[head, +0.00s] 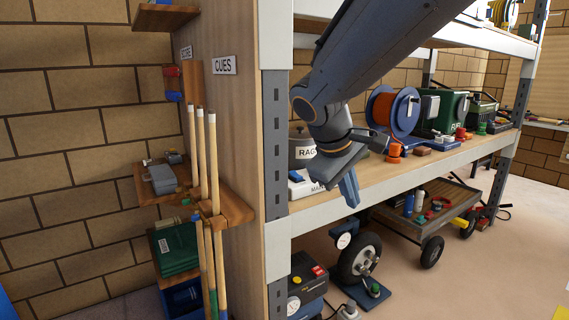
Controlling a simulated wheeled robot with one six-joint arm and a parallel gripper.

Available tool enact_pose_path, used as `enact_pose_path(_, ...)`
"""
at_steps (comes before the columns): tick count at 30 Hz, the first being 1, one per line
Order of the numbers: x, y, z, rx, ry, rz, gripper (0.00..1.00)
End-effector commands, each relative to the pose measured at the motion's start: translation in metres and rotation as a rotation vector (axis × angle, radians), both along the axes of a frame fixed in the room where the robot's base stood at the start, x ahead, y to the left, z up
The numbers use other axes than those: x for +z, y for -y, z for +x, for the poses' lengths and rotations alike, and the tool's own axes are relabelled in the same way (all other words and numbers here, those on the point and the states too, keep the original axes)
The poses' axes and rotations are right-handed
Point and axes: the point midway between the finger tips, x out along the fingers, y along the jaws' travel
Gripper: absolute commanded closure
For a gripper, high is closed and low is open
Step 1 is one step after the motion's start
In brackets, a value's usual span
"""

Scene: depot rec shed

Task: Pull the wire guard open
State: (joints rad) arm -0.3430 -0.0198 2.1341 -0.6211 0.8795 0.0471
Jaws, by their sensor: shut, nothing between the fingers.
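I cannot make out a wire guard in the head view. My gripper (349,190) hangs at the end of my arm in the middle of the picture, with its blue fingers pointing down. The fingers look shut and hold nothing. They show in front of the edge of the long wooden shelf (455,155); I cannot tell whether they touch it. My arm hides part of the shelf's back and some things on it.
A cue rack with wooden cues (213,165) stands left of the upright panel (240,130). The shelf bears a blue reel (405,108), a green box (445,112) and a grey pot (301,150). Below stand a wheel (358,258) and a cart (412,228). Floor is clear at right.

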Motion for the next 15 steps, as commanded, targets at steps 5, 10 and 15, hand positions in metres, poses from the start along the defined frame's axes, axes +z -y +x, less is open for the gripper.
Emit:
enact_pose_path(5,-0.1,0.033,-0.068,-0.231,-0.14,0.218,1.0)
enact_pose_path(10,-0.161,0.047,-0.128,-0.475,-0.197,0.395,1.0)
enact_pose_path(15,-0.186,0.051,-0.158,-0.619,-0.204,0.479,0.9)
